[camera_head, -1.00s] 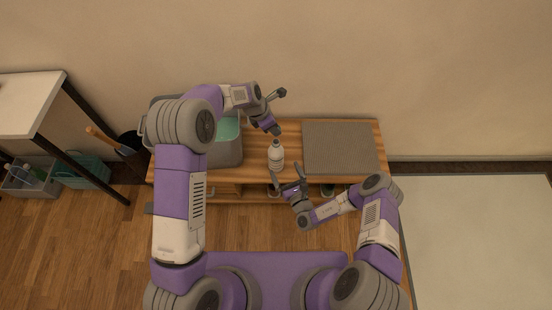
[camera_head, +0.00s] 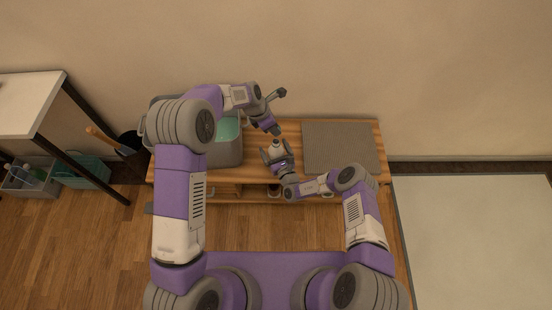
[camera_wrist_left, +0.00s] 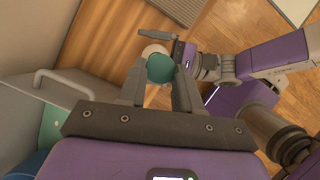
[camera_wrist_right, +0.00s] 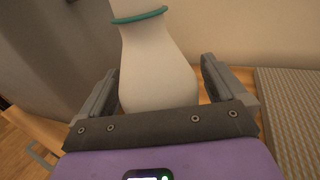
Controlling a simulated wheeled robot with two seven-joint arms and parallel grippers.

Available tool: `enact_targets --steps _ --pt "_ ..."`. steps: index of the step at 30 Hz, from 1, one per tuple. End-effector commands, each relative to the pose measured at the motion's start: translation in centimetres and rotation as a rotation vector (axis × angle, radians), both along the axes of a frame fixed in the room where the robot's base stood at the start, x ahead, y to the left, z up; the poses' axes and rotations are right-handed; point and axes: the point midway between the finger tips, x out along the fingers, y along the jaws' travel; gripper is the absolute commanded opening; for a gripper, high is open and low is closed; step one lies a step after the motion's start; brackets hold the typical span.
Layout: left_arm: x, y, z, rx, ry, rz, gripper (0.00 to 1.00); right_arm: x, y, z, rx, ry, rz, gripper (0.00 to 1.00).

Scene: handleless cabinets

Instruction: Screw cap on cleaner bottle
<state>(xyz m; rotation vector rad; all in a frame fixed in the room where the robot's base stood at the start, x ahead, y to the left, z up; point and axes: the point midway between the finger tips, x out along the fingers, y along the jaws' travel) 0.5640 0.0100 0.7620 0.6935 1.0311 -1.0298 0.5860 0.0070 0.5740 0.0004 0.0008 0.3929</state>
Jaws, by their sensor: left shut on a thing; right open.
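The white cleaner bottle (camera_head: 275,147) stands upright near the front edge of the wooden bench. In the right wrist view the bottle (camera_wrist_right: 157,70) is between the open fingers of my right gripper (camera_wrist_right: 160,85), with a teal ring around its upper part. My left gripper (camera_head: 275,132) comes from above and behind. In the left wrist view it is shut on a teal cap (camera_wrist_left: 161,68), with the white bottle (camera_wrist_left: 153,50) partly hidden behind it. I cannot tell whether cap and bottle touch. My right gripper (camera_head: 277,155) hides the bottle's lower part in the head view.
A grey bin (camera_head: 228,152) with teal contents stands left of the bottle on the bench. A ribbed grey mat (camera_head: 340,148) lies on the right of the bench (camera_head: 292,130). The wall is close behind.

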Motion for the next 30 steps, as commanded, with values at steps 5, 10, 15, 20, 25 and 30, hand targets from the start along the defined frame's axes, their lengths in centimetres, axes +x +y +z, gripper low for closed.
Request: enact_targets --steps 5,10,15,20,25,30 --pt "0.0 0.0 0.0 0.0 0.0 0.0 0.06 0.0 0.0 0.0 0.0 0.0 0.0 0.96" --pt "0.0 0.0 0.0 0.0 0.0 0.0 0.06 0.0 0.0 0.0 0.0 -0.001 0.0 0.7" --pt "0.0 0.0 0.0 0.0 0.0 0.0 0.06 0.0 0.0 0.0 0.0 -0.001 0.0 0.44" --pt "0.0 0.0 0.0 0.0 0.0 0.0 0.06 0.0 0.0 0.0 -0.001 -0.001 0.0 0.2" --pt "0.0 0.0 -0.6 -0.001 0.001 0.001 0.06 0.0 0.0 0.0 -0.001 -0.001 0.0 0.17" --pt "-0.1 0.0 -2.9 -0.001 0.005 0.0 0.06 0.0 0.0 0.0 -0.001 -0.001 0.0 0.17"
